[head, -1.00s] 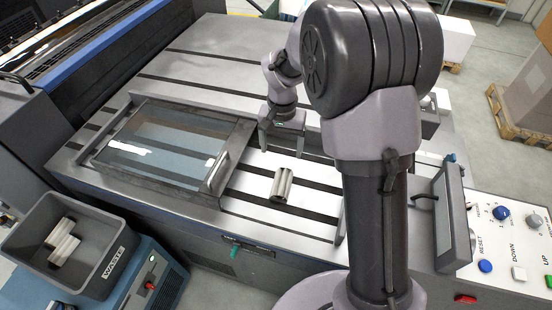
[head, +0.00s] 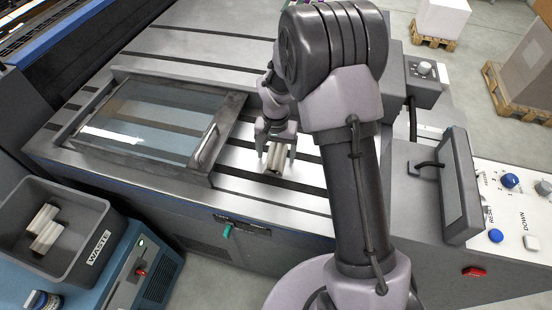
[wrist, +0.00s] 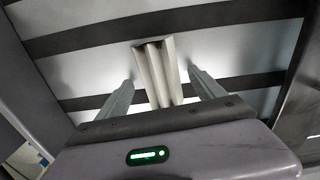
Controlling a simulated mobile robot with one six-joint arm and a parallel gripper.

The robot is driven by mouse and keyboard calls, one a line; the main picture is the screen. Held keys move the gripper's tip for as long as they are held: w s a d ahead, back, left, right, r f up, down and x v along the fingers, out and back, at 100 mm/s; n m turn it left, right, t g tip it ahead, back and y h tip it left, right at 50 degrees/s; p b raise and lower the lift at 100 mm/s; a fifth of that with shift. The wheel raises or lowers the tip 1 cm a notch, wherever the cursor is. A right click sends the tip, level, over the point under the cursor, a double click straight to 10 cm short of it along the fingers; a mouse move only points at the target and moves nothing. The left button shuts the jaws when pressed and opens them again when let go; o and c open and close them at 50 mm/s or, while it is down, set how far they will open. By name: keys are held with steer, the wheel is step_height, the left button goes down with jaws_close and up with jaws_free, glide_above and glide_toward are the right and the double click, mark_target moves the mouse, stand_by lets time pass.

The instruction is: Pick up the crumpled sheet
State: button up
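The crumpled sheet (head: 276,160) is a pale, folded, roll-like piece lying on the striped metal bed of the press. It also shows in the wrist view (wrist: 156,72), stretching away from between the fingers. My gripper (head: 277,155) is lowered over the sheet, with one finger on each side of it. In the wrist view my gripper (wrist: 163,80) is open, with gaps between both fingers and the sheet. The near end of the sheet is hidden behind the gripper body.
A framed glass panel with a handle (head: 207,142) lies left of the sheet. A grey waste bin (head: 75,205) at lower left holds crumpled pieces (head: 45,228). A control panel (head: 515,200) and an upright screen (head: 462,185) stand at the right. Dark slots cross the bed.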

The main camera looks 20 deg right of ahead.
steer(key=c, duration=1.4)
steer(key=shift+r, duration=0.15)
